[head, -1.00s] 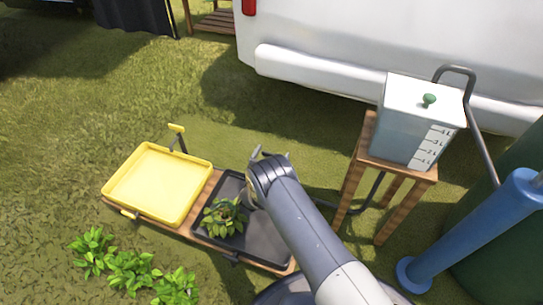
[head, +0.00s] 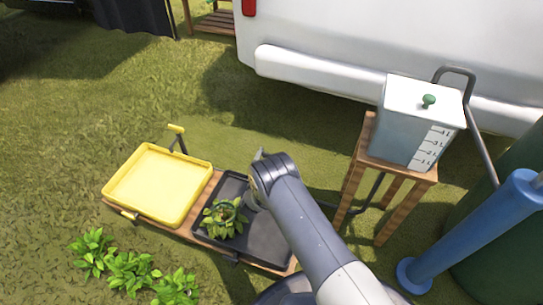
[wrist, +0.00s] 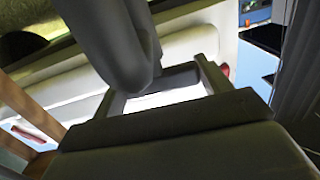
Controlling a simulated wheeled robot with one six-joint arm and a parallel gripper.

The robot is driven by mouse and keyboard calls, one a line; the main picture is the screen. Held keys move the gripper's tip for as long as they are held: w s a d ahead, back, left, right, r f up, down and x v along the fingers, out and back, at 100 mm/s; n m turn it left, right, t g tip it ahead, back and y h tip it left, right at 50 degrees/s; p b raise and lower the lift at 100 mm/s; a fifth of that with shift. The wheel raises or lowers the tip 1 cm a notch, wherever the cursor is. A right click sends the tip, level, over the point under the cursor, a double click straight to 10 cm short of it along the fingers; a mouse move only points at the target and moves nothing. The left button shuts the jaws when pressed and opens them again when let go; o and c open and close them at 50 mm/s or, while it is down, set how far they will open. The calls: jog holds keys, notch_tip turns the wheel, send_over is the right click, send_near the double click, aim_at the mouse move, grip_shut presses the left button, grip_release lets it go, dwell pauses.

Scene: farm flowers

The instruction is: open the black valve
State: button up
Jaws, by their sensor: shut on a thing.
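My gripper (head: 260,160) is at the far edge of the black tray (head: 268,240), with its wrist turned away from the head camera. In the wrist view my gripper (wrist: 180,76) is shut on a short dark bar, which looks like the handle of the black valve (wrist: 180,78). My own arm hides the valve in the head view. How far the valve is turned cannot be told.
A yellow tray (head: 155,185) is left of the black one, with a yellow valve handle (head: 176,128) behind it. A leafy plant (head: 223,217) sits in the black tray. A water tank (head: 405,135) stands on a wooden stand (head: 352,190) at right.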

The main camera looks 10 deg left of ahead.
jog(key=n+y, duration=0.2)
jog(key=y, duration=0.1)
jog(key=n+g+y, duration=0.1)
jog(key=n+y, duration=0.1)
jog(key=y, duration=0.2)
jog(key=shift+d+f+n, duration=0.1)
jog(key=shift+d+n, duration=0.1)
jog(key=shift+n, duration=0.1)
jog(key=n+g+y, duration=0.1)
jog(key=n+y, duration=0.1)
jog(key=y, duration=0.1)
jog(key=n+g+y, duration=0.2)
jog(key=shift+y, duration=0.4)
jog(key=n+g+y, duration=0.4)
jog(key=n+g, duration=0.1)
jog(key=g, duration=0.1)
jog(key=shift+y, duration=0.4)
jog(key=shift+a+n+g+y, duration=0.1)
jog(key=shift+n+g+y, duration=0.25)
jog(key=shift+n+g, duration=0.75)
jog(key=shift+a+n+g+y, duration=0.1)
jog(key=shift+n+g+y, duration=0.4)
jog(key=shift+g, duration=1)
jog(key=shift+n+g, duration=0.3)
jog(key=o, duration=1)
jog(key=shift+r, duration=0.2)
